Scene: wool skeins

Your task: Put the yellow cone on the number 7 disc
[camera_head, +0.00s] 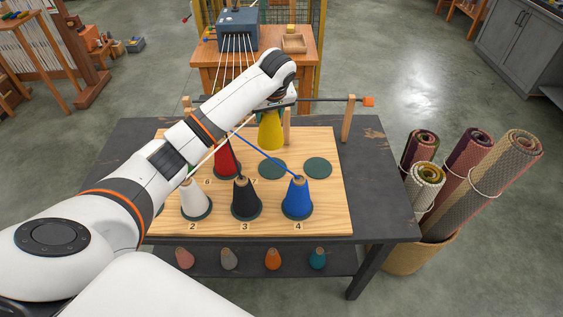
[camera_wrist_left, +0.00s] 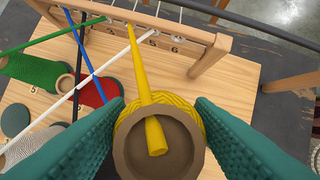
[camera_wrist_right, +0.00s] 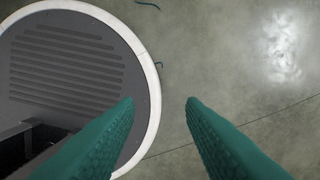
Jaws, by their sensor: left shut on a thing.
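My left gripper (camera_head: 275,104) is shut on the yellow cone (camera_head: 270,131), which is upright behind the row of discs. I cannot tell whether its base touches the board. In the left wrist view the fingers (camera_wrist_left: 160,108) press both sides of the yellow cone (camera_wrist_left: 186,104), seen from its brown top, with a yellow strand rising. The number 7 disc (camera_head: 272,169) is dark green and bare, in front of the cone; the label 7 (camera_head: 253,181) is partly crowded by the black cone. My right gripper (camera_wrist_right: 160,105) is open and empty over the floor.
A red cone (camera_head: 226,158) stands left of the bare disc. White (camera_head: 194,202), black (camera_head: 246,201) and blue (camera_head: 298,200) cones stand in front. Another bare disc (camera_head: 318,168) is to the right. A green cone (camera_wrist_left: 38,72) is beyond the red one. Strands and a bar (camera_head: 330,99) cross the area.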

